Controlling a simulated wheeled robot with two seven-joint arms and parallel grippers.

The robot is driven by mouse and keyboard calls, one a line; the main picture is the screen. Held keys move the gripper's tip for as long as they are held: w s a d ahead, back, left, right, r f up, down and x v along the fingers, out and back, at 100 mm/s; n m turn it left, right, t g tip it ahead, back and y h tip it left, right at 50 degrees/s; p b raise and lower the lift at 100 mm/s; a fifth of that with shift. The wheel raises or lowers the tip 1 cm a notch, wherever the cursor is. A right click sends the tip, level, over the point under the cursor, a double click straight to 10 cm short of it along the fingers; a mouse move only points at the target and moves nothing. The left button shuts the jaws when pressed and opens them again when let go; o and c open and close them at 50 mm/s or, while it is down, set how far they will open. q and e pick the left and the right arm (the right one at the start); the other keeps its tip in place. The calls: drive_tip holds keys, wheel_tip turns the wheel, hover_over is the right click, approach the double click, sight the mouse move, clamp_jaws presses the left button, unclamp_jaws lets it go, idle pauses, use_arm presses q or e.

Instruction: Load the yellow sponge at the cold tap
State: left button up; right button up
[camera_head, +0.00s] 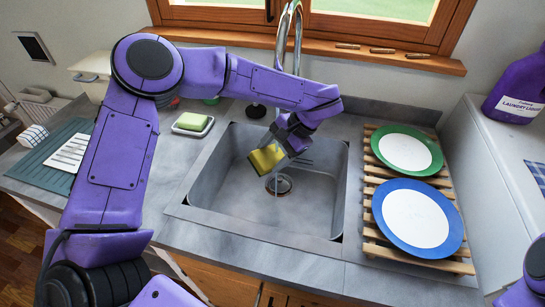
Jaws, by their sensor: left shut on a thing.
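The yellow sponge (265,159) is held in my left gripper (281,147), above the sink basin (222,190) and a little to the left of the drain. The gripper is shut on it, and the sponge hangs tilted, clear of the basin floor. The tall metal tap (297,40) rises at the back of the sink; its lower part is partly hidden behind my left arm. A thin streak below the sponge may be water, but I cannot tell for sure. My right gripper is not in view; only part of my right arm shows at the lower right.
A green-rimmed plate (406,152) and a blue-rimmed plate (416,217) lie on a wooden slatted rack (374,232) right of the sink. A soap dish (193,124) stands at the sink's left. A purple laundry bottle (519,88) stands far right. The front counter is clear.

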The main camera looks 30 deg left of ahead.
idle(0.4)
use_arm(q)
drive_tip(key=shift+s+d+f+b, duration=0.1)
drive_tip(key=shift+s+d+b, duration=0.05)
drive_tip(key=shift+s+b, duration=0.15)
drive_tip(key=s+d+b, duration=0.2)
drive_tip(key=s+b, duration=0.2)
drive_tip(key=s, duration=0.3)
drive_tip(key=shift+d+b, duration=0.3)
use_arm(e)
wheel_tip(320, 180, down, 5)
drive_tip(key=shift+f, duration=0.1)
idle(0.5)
use_arm(q)
drive_tip(key=s+d+r+b, duration=0.1)
drive_tip(key=s+r, duration=0.3)
drive_tip(key=shift+s+d+r, duration=0.15)
drive_tip(key=shift+s+d, duration=0.2)
drive_tip(key=shift+d, duration=0.05)
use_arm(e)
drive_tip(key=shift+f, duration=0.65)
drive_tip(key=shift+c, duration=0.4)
